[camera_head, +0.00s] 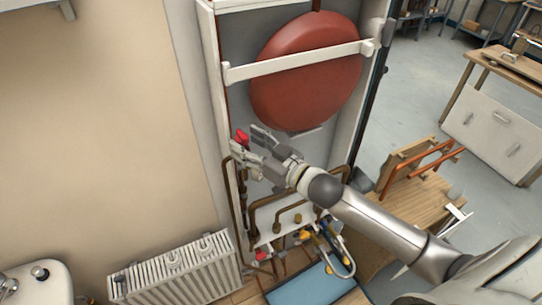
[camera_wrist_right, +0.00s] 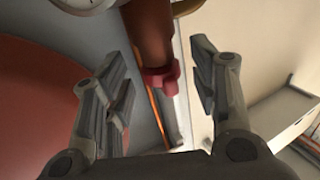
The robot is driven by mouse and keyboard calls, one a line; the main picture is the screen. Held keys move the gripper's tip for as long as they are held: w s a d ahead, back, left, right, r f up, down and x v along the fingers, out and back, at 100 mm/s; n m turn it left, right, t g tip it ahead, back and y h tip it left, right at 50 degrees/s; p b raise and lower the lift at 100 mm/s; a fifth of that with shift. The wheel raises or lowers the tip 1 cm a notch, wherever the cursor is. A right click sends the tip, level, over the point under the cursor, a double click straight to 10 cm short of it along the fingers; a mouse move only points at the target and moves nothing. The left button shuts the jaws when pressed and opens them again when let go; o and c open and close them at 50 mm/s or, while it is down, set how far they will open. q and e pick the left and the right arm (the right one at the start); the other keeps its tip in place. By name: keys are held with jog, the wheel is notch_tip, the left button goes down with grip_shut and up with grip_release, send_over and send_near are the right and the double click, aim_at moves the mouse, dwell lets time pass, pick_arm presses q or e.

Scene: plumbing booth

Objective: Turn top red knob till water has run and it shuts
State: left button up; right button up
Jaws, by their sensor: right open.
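The top red knob (camera_head: 241,136) sits on the copper piping at the left side of the boiler cabinet. In the right wrist view the red knob (camera_wrist_right: 160,80) shows between the two fingers, at the end of a brown pipe. My right gripper (camera_head: 246,139) is open around the knob's place, with one finger on each side and a gap to each in the wrist view (camera_wrist_right: 165,95). I cannot tell whether a finger touches it. No running water shows. My left gripper is not in view.
A red round tank (camera_head: 305,75) with a white bar (camera_head: 290,64) across it is right above my gripper. Lower red and yellow valves (camera_head: 262,255), a blue tray (camera_head: 300,285) and a radiator (camera_head: 175,270) are below. A wooden bench (camera_head: 415,205) is at right.

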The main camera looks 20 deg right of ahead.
jog(key=v, duration=0.9)
jog(key=shift+s+d, duration=0.15)
jog(key=shift+s, duration=0.1)
jog(key=shift+r, duration=0.1)
